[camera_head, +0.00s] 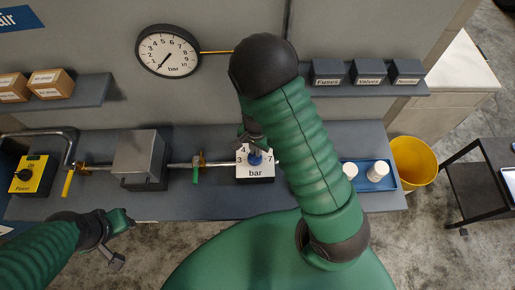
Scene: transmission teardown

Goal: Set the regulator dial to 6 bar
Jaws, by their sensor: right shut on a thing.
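The regulator dial is a blue knob (255,158) on a white plate (255,172) marked "bar", at the bench's middle; the figures 3, 4 and 7 show. My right gripper (252,146) reaches down from above and is shut on the knob. It and the arm hide part of the scale, so the knob's setting cannot be read. The round bar gauge (168,51) hangs on the wall at upper left, its needle pointing down-left to the low end. My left gripper (123,240) is empty, its fingers apart, in front of the bench's left edge.
A yellow Power switch box (33,175), grey metal block (140,157), yellow lever (68,184) and green lever (196,175) stand along the pipe. A blue tray (388,186) with white cups and a yellow bin (412,160) are at right. Shelves (80,92) hold boxes.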

